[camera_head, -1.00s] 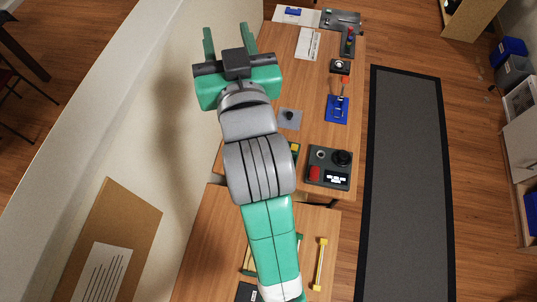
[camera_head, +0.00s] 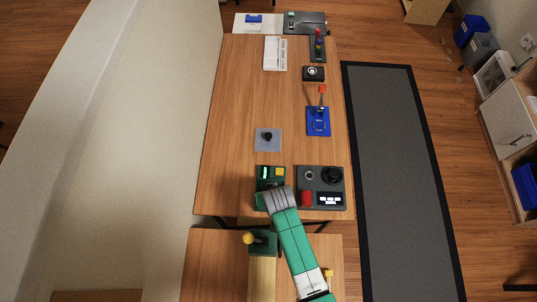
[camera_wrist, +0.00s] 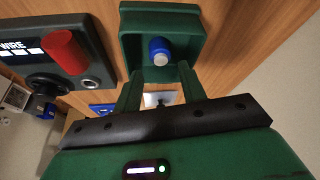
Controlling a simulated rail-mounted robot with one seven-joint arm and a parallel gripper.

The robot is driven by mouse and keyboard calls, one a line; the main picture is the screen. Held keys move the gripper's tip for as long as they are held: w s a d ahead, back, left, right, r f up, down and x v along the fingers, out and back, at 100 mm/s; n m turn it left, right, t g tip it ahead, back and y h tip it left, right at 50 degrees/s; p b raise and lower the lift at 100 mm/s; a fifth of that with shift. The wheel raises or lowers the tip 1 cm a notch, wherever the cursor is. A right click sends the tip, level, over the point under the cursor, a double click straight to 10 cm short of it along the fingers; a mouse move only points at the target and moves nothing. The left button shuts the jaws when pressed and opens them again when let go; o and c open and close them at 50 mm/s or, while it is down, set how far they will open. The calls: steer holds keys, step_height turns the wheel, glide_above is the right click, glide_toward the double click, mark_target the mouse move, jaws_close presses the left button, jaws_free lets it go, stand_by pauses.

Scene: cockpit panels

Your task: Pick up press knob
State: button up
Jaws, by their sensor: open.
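My gripper (camera_wrist: 158,73) is open in the wrist view, with its two green fingers apart and nothing held. A blue round knob (camera_wrist: 159,46) with a pale tip stands in a green tray-like box (camera_wrist: 128,27) just beyond the fingertips. A black knob on a grey plate (camera_head: 259,146) stands farther along the table, clear of the gripper. I cannot tell from the labels which one is the press knob. In the head view the fingers are hidden by my arm, at the green box's near part.
A dark panel (camera_head: 331,184) with a red knob (camera_head: 305,198) stands close to the right of the green box. A blue base (camera_head: 318,127) with a red-tipped lever stands behind it. A yellow-headed stick (camera_head: 248,238) is at front left. The table's left side is clear.

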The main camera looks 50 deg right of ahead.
steer(key=x, duration=0.5)
steer(key=shift+f+b, duration=0.2)
steer(key=shift+b, duration=0.15)
steer(key=shift+c, duration=0.4)
steer(key=c, duration=0.7)
steer(key=shift+r, duration=0.15)
